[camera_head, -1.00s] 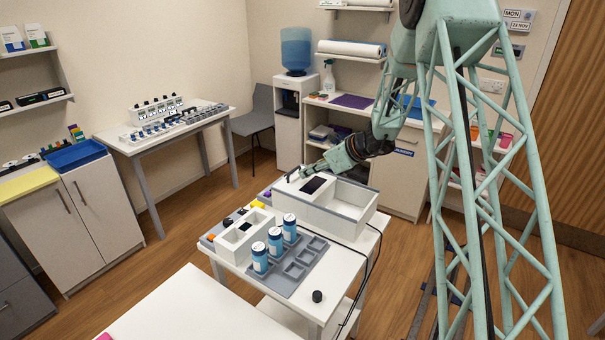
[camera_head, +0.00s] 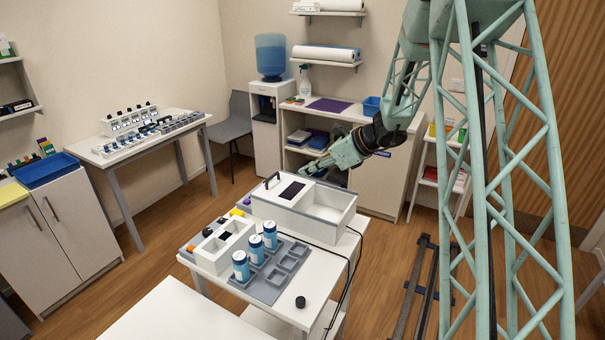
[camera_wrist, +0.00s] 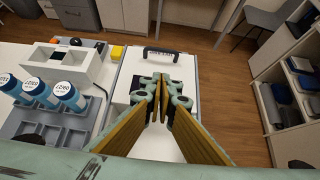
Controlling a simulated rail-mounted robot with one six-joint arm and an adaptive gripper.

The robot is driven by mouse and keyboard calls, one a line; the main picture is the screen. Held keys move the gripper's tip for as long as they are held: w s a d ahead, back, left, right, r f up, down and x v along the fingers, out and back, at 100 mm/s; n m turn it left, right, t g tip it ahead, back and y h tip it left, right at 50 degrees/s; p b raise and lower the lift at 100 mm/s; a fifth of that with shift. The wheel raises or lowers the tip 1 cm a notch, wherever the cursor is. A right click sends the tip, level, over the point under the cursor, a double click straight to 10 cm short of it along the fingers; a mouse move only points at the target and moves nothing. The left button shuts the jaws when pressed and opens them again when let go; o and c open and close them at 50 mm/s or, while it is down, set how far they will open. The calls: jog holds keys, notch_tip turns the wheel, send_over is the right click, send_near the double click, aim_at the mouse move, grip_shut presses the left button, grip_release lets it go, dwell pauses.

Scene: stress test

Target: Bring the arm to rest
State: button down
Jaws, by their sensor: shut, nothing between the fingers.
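My gripper (camera_head: 306,170) is at the end of my pale green arm, above and behind the white box machine on the small table. In the wrist view my gripper (camera_wrist: 160,84) has its two fingers together with nothing between them. The white box machine (camera_head: 338,219) has a dark panel, a black handle and an open compartment. The handle (camera_wrist: 160,51) shows just beyond the fingertips in the wrist view. I cannot tell the exact gap between fingers and machine, but the gripper looks clear of it.
Blue-labelled bottles (camera_head: 240,266) stand in a grey rack (camera_head: 266,289) beside a white block (camera_head: 222,246). A black cap (camera_head: 300,302) lies on the table's front corner. A shelf unit (camera_head: 372,180) and water cooler (camera_head: 265,125) stand behind. Floor is free left of the table.

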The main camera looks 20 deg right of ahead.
jog(key=shift+r, duration=0.1)
dwell(0.5)
jog(key=s+a+r+n+g, duration=0.1)
jog(key=s+a+r+n, duration=0.45)
jog(key=s, duration=0.35)
jog(key=s+a+r+n+g+h, duration=0.1)
jog(key=s+a+r+n+g, duration=0.1)
jog(key=s+a+r+n, duration=0.45)
jog(key=s+a+r+n+g, duration=0.15)
jog(key=s+a+r, duration=0.35)
jog(key=s, duration=0.7)
jog(key=s+d+r+n+h, duration=0.1)
jog(key=s+n, duration=0.3)
jog(key=s, duration=0.7)
jog(key=s+d+r+n+h, duration=0.2)
jog(key=s+n, duration=0.3)
jog(key=s, duration=0.6)
jog(key=s+d+r+n+t+h, duration=0.1)
jog(key=s+n, duration=0.4)
jog(key=s, duration=0.6)
jog(key=shift+d+r+h, duration=0.45)
jog(key=shift+d+h, duration=0.55)
jog(key=shift+d, duration=0.35)
jog(key=c, duration=3.5)
grip_release()
